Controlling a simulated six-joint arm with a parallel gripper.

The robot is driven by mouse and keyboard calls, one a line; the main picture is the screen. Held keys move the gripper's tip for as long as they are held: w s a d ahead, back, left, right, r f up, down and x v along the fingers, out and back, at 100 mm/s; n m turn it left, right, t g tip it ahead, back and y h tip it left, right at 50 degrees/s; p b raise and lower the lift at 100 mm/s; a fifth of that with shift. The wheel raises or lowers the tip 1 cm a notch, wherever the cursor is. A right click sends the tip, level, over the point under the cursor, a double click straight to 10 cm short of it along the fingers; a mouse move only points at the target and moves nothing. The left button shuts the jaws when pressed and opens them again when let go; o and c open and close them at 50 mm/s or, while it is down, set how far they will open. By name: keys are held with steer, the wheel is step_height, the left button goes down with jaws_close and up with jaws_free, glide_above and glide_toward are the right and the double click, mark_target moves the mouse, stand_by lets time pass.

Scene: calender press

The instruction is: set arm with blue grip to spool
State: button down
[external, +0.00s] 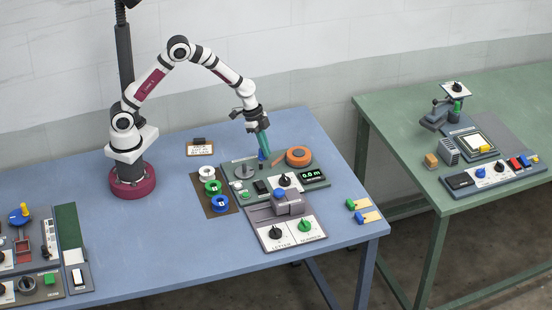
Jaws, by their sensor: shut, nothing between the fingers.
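My gripper (263,154) has teal fingers that point down over the grey-green panel (316,184) on the blue table. The fingers are shut. A small blue grip (262,156) shows right at the fingertips; I cannot tell whether they touch it. The arm under this grip is too small to make out. An orange spool (298,155) lies on the same panel, just right of my gripper and apart from it. I cannot read any position label for the arm.
The panel also has a grey dial (243,171), black knob (285,180) and display (313,175). A blue-topped grey block (287,202) stands in front. White, green and blue rings (220,204) lie on a brown mat to the left. A green table (400,120) stands right.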

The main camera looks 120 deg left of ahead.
mark_target(263, 160)
steer(key=shift+s+d+m, duration=0.1)
steer(key=shift+s+m, duration=0.2)
steer(key=shift+m, duration=0.2)
steer(key=shift+s+d, duration=0.1)
steer(key=shift+s, duration=0.25)
steer(key=w, duration=0.2)
steer(key=w+d, duration=0.1)
steer(key=w, duration=0.1)
steer(key=shift+r, duration=0.3)
steer(key=v, duration=0.9)
steer(key=shift+s+a+r, duration=0.2)
steer(key=shift+a, duration=0.05)
steer(key=shift+d, duration=0.1)
